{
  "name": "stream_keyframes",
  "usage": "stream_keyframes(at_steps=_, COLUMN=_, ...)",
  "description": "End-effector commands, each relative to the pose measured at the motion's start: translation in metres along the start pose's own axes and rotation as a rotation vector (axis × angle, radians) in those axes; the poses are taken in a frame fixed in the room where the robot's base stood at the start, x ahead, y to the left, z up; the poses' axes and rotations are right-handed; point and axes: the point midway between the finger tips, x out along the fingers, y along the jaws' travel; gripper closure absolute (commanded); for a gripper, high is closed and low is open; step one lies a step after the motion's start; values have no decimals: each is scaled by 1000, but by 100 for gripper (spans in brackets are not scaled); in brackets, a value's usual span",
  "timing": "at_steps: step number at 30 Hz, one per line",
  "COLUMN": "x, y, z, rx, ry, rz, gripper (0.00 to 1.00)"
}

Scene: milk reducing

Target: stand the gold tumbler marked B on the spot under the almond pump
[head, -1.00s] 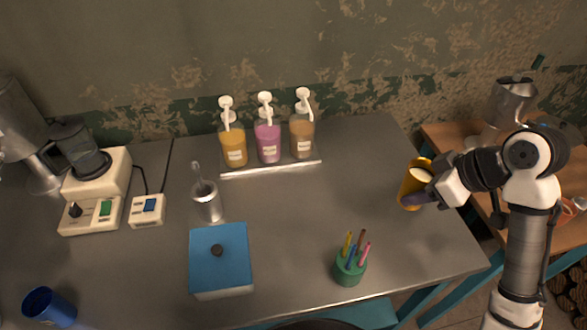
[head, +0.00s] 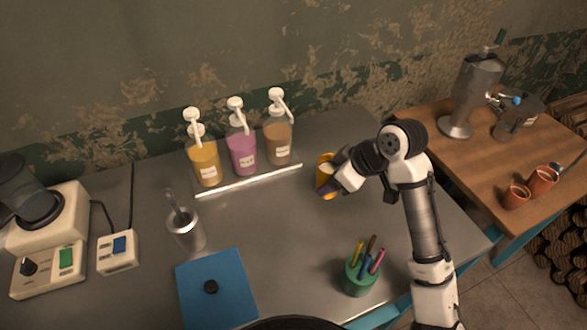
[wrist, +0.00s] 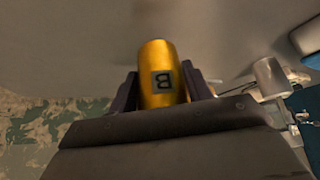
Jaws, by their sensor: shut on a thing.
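The gold tumbler (head: 324,181) is held in my gripper (head: 330,185), above or at the grey counter, right of the pump bottles and in front of them. Its inside looks pale at the top. Three pump bottles stand in a row: amber (head: 205,163), pink (head: 242,153) and brown (head: 278,142). Their labels are too small to read, so I cannot tell which is almond. Whether the tumbler touches the counter is unclear.
A pale strip (head: 248,180) runs along the bottles' front. A wooden table (head: 480,165) with a metal machine (head: 472,85) and terracotta cups (head: 516,197) is at right.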

Motion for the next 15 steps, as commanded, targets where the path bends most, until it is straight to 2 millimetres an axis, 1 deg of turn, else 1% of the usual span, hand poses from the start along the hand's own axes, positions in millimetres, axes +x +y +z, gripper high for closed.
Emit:
stream_keyframes(at_steps=1, x=5, y=0, z=-15, rx=-3, ry=-2, rz=-2, gripper=84)
stream_keyframes(at_steps=6, x=29, y=-1, z=-53, rx=-4, ry=-2, rz=-3, gripper=84)
stream_keyframes(at_steps=10, x=44, y=0, z=-74, rx=-1, ry=-1, rz=0, gripper=84)
stream_keyframes(at_steps=12, x=49, y=0, z=-81, rx=-1, ry=0, rz=0, gripper=84)
stream_keyframes(at_steps=15, x=54, y=0, z=-85, rx=0, ry=1, rz=1, gripper=84)
